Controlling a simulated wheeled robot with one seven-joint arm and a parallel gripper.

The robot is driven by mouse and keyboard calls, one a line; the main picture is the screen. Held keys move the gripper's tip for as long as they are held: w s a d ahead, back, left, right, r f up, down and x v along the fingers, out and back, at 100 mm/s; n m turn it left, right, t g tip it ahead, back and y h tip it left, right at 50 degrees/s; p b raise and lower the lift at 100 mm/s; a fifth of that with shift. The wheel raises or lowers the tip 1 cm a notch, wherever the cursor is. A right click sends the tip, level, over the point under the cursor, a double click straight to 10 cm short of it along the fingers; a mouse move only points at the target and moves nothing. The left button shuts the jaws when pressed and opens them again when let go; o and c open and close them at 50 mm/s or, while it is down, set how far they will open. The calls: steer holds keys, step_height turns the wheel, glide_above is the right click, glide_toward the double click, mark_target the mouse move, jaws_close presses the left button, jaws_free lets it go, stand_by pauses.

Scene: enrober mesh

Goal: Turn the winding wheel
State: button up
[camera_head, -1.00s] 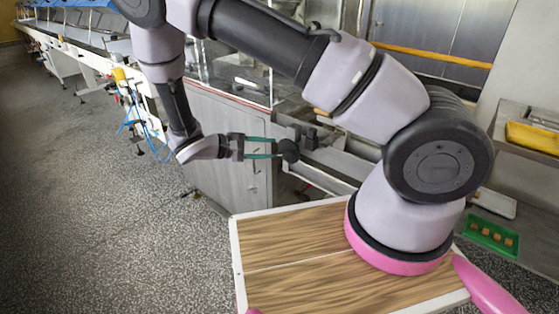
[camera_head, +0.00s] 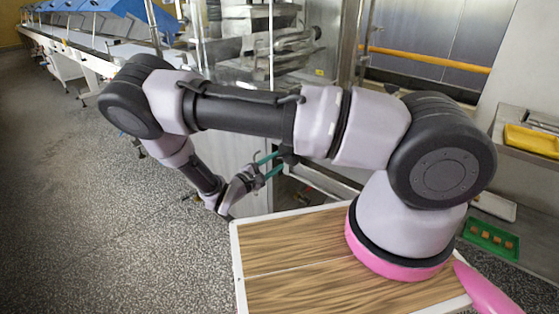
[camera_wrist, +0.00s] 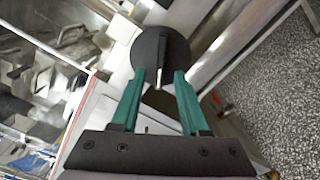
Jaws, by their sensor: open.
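The winding wheel (camera_wrist: 147,50) is a dark round disc with a thin pale handle (camera_wrist: 160,77) standing out from it, at the top middle of the wrist view. My gripper (camera_wrist: 161,73) is open, with its two green fingers pointing at the wheel, one on each side of the handle in the picture. Whether the fingers touch the handle or the disc I cannot tell. In the head view my gripper (camera_head: 272,163) reaches up and right toward the machine's side. The dark wheel (camera_head: 288,157) is mostly hidden there behind my arm.
A metal machine with clear panels (camera_wrist: 38,75) stands beside the wheel. Metal rails (camera_wrist: 222,50) run close by the wheel on the right of the wrist view. The speckled floor (camera_head: 90,220) is open at left. A green tray (camera_head: 490,238) lies at the right.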

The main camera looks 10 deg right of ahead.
steer(key=shift+x, duration=1.3)
jaws_close()
steer(key=m, duration=0.4)
steer(key=shift+r, duration=0.1)
jaws_free()
